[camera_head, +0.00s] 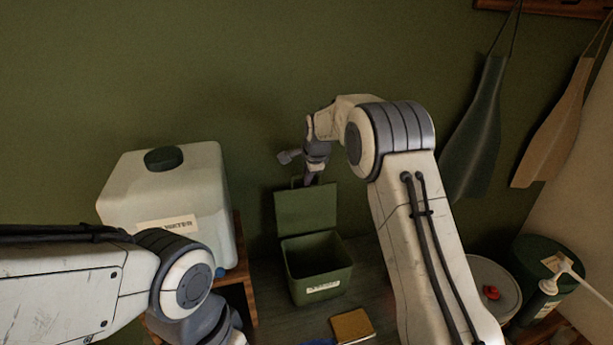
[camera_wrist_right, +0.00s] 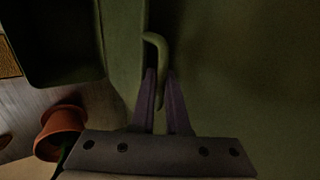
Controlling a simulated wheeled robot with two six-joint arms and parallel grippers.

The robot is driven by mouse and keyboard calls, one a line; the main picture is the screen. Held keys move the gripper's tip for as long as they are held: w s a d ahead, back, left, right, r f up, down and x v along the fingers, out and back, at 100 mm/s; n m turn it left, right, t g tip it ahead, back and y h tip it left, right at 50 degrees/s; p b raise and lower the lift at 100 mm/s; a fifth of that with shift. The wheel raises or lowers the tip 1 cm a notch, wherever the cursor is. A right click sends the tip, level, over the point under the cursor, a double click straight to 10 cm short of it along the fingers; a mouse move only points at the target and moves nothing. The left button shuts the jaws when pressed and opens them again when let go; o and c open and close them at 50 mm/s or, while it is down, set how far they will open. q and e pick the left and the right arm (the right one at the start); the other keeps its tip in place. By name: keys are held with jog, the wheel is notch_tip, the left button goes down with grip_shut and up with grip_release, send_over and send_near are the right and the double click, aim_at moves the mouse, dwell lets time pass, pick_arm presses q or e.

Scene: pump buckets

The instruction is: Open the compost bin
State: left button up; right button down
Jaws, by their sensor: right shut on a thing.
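The green compost bin (camera_head: 322,289) stands on the dark table, with a pale label on its front. Its lid (camera_head: 306,212) is raised, standing nearly upright at the back, and the empty-looking inside shows. My right gripper (camera_head: 309,181) is at the top edge of the lid. In the right wrist view, the two purplish fingers (camera_wrist_right: 161,98) of this gripper are shut on the lid's curved green handle (camera_wrist_right: 155,42). The bin's dark opening shows at the upper left there. My left arm comes in at the lower left; its fingers are not in view.
A white water container (camera_head: 165,190) with a green cap stands on a wooden stand left of the bin. A brown notebook (camera_head: 351,326) lies in front. A white bucket (camera_head: 494,281) and a green pump bucket (camera_head: 545,262) are at the right. A terracotta pot (camera_wrist_right: 60,132) shows in the wrist view.

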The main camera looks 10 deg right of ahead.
jog(key=shift+d+f, duration=0.1)
jog(key=shift+d, duration=0.15)
jog(key=c, duration=0.9)
grip_release()
jog(key=shift+s+f, duration=0.1)
jog(key=shift+s+a+f, duration=0.1)
jog(key=shift+s+r+b, duration=0.2)
jog(key=shift+r+b, duration=0.2)
jog(key=shift+b, duration=0.1)
jog(key=b+v, duration=0.1)
jog(key=v, duration=0.2)
jog(key=b+v, duration=0.1)
jog(key=v, duration=0.2)
jog(key=b+v, duration=0.1)
jog(key=v, duration=0.3)
jog(key=shift+w+r, duration=0.25)
jog(key=shift+w, duration=0.05)
